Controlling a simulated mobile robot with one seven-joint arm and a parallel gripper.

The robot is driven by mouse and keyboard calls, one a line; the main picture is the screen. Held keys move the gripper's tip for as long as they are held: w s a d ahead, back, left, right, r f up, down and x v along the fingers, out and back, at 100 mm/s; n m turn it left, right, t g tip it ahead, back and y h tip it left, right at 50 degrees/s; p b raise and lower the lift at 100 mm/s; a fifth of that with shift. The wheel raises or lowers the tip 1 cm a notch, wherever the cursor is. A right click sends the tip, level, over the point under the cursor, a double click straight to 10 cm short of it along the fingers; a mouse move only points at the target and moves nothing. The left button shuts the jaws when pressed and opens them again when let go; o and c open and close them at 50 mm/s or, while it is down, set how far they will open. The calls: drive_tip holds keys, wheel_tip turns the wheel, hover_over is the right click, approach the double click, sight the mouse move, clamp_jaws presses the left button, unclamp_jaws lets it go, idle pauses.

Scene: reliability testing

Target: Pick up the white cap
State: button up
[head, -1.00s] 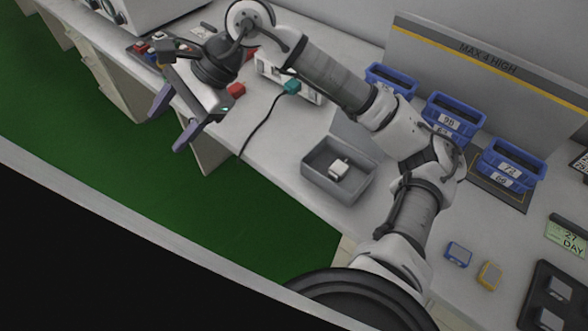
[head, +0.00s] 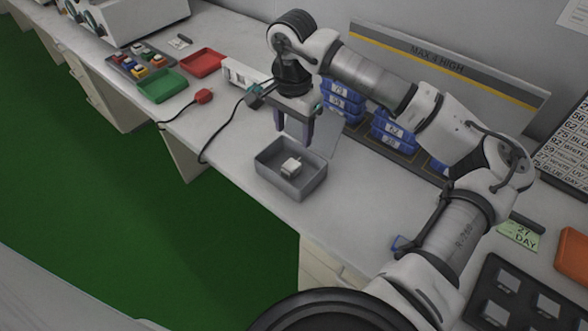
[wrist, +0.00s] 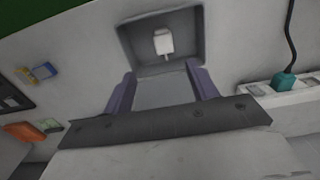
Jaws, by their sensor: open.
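A white block-like piece (head: 291,166), likely the white cap, lies inside an open grey box (head: 282,187) near the table's front edge. My gripper (head: 293,134) is open and empty, with its purple fingers pointing down above the back part of the box. In the wrist view, the white piece (wrist: 163,42) lies in the grey box (wrist: 128,40), beyond my fingertips (wrist: 160,68) and apart from them. Its underside is hidden.
The box's raised lid (head: 318,140) stands close behind my gripper. Blue bins (head: 340,98) stand at the back. A red plug (head: 204,97), a green tray (head: 162,88) and a red tray (head: 203,63) lie left. The table is clear left of the box.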

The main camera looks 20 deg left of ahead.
drive_tip(key=p, duration=0.1)
hover_over(290, 166)
drive_tip(key=f, duration=0.7)
drive_tip(key=shift+d, duration=0.3)
drive_tip(key=shift+a+f+p, duration=0.15)
drive_tip(key=shift+f+p, duration=0.45)
drive_tip(key=shift+f, duration=0.8)
drive_tip(key=shift+a+f+p, duration=0.15)
drive_tip(key=shift+f+p, duration=0.4)
drive_tip(key=shift+f, duration=0.8)
drive_tip(key=shift+c, duration=0.5)
drive_tip(key=c, duration=1)
drive_tip(key=shift+r, duration=0.15)
wheel_tip(290, 166, up, 20)
drive_tip(key=b, duration=0.3)
drive_tip(key=shift+b, duration=0.3)
